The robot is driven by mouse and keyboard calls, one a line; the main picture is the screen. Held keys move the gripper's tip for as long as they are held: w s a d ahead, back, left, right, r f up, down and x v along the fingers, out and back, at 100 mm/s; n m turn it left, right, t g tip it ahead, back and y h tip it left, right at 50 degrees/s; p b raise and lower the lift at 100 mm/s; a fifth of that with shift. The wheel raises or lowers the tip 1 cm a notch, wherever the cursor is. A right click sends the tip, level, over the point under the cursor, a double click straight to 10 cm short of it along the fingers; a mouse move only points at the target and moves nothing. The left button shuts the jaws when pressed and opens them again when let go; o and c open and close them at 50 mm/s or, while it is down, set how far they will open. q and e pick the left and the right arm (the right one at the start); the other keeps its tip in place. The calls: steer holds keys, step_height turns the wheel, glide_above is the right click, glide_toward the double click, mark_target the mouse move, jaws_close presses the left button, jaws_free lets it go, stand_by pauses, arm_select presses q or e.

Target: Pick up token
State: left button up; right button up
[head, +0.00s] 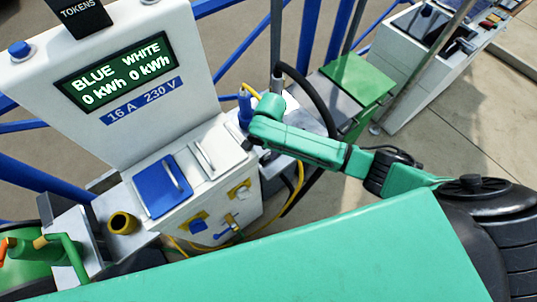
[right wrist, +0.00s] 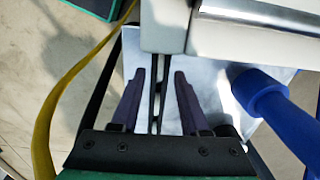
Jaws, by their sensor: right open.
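I cannot make out a token in either view. A black sign reading TOKENS (head: 78,10) tops the white power post (head: 160,100) in the head view. My right gripper (head: 250,140) is beside the post's right side, at the end of the green arm. In the right wrist view, my right gripper (right wrist: 160,78) has its two dark fingers apart over a pale plate (right wrist: 135,65). A narrow dark strip runs between the fingers, and I see nothing held there. My left gripper is not in view.
A blue upright cylinder (head: 245,108) stands close to my right gripper; it also shows in the wrist view (right wrist: 262,92). The post has a blue lid (head: 162,187) and a white lid (head: 215,152). A yellow cable (right wrist: 60,95) and a green-topped table (head: 357,78) are nearby.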

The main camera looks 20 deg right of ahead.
step_height(320, 180, down, 2)
steer(key=shift+f, duration=0.1)
jaws_close()
step_height(320, 180, up, 18)
step_height(320, 180, up, 8)
steer(key=f+p, duration=0.1)
steer(key=p, duration=0.8)
glide_above(268, 154)
steer(key=shift+d+r, duration=0.1)
